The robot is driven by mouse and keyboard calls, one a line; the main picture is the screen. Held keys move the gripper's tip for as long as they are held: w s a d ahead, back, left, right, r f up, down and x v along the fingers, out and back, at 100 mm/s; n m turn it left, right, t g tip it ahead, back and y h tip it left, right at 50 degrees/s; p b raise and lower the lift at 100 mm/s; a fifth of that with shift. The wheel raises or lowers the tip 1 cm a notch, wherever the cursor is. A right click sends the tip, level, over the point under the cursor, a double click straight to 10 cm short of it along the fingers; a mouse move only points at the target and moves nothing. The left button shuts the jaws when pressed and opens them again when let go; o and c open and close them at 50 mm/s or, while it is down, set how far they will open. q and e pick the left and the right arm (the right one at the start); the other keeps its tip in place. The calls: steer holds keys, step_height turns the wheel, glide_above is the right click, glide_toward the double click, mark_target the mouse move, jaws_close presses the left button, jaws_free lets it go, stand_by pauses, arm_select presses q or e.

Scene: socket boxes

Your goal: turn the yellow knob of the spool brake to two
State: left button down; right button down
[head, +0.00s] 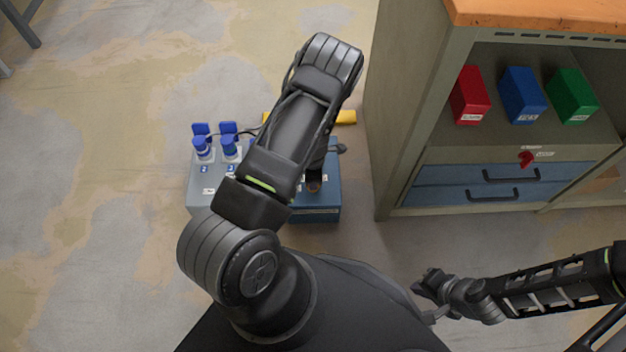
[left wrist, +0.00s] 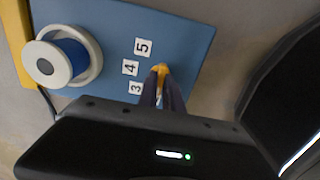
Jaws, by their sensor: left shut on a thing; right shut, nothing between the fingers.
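The spool brake's blue box (head: 318,214) stands on the floor, largely hidden behind my left arm in the head view. In the left wrist view the blue panel (left wrist: 185,40) carries white number labels 5, 4 and 3 in a row. The yellow knob (left wrist: 161,69) is beside these labels. My left gripper (left wrist: 164,82) is shut on the yellow knob, its dark fingers pointing at the panel. Labels beyond 3 are hidden by the gripper, and which number the knob points to cannot be told. My right gripper (head: 426,284) is shut and empty, at the lower right, well away from the box.
A white spool with a blue core (left wrist: 62,58) sits on the panel. A grey box with blue-topped parts (head: 202,147) is left of the blue box. A yellow bar (head: 346,117) lies behind. A cabinet (head: 400,150) with drawers and coloured boxes stands right.

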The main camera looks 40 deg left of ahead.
stand_by(0.3)
arm_select(q)
steer(key=c, duration=1.5)
jaws_free()
step_height(320, 180, up, 8)
steer(key=p, duration=0.3)
steer(key=shift+f, duration=0.1)
